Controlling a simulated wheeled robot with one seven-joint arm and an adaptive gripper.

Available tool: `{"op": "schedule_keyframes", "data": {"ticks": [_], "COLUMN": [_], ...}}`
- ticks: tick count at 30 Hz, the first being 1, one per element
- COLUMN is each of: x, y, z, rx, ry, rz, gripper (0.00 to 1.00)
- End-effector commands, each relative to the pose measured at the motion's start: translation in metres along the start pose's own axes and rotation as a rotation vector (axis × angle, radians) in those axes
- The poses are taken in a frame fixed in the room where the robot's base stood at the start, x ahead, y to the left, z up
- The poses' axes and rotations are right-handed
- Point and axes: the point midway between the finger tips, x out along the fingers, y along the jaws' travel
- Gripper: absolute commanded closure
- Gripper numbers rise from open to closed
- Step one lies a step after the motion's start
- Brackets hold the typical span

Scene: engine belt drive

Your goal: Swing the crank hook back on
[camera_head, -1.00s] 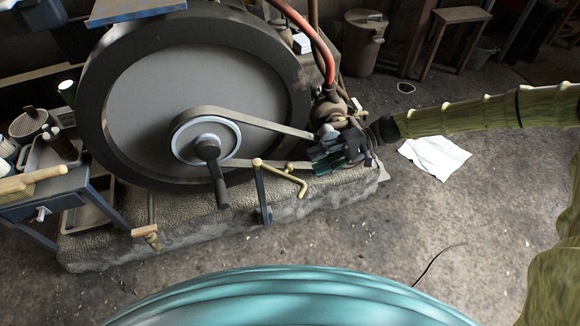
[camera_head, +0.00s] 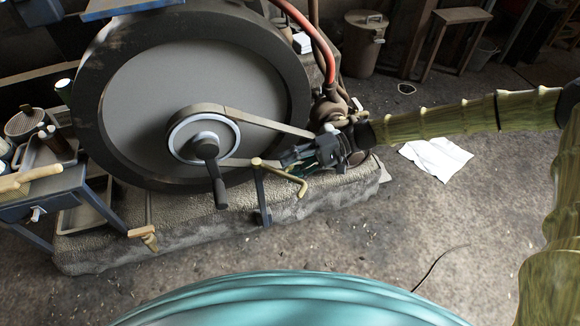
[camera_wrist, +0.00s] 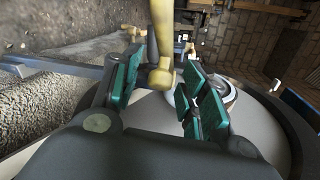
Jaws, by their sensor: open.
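The brass-coloured crank hook (camera_head: 284,173) is a bent rod on top of a dark upright post (camera_head: 262,200), right of the black crank (camera_head: 213,172) on the pulley. Its bent end hangs to the lower right, apart from the crank. My gripper (camera_head: 288,160) is open beside the hook, coming from the right. In the wrist view the hook (camera_wrist: 160,35) runs down from the top between the teal finger pads of my gripper (camera_wrist: 160,72), its thick end nearer the right pads. Whether a pad touches it, I cannot tell.
The big flywheel (camera_head: 150,110) stands behind, with a belt (camera_head: 265,121) running from the pulley to the engine at right. A stone base (camera_head: 190,240) lies below. A tool bench (camera_head: 65,192) is at left.

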Motion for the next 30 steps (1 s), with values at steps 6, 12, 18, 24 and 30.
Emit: {"op": "schedule_keyframes", "data": {"ticks": [6, 12, 18, 24, 30], "x": [0.006, 0.006, 0.005, 0.006, 0.015], "y": [0.0, 0.0, 0.0, 0.0, -0.002], "z": [0.0, 0.0, 0.0, 0.0, -0.002], "rx": [0.0, 0.0, 0.0, 0.0, 0.0], "ry": [-0.001, -0.001, -0.001, 0.0, 0.0], "rz": [0.0, 0.0, 0.0, 0.0, 0.0], "gripper": [0.56, 0.6, 0.97, 1.0, 1.0]}}
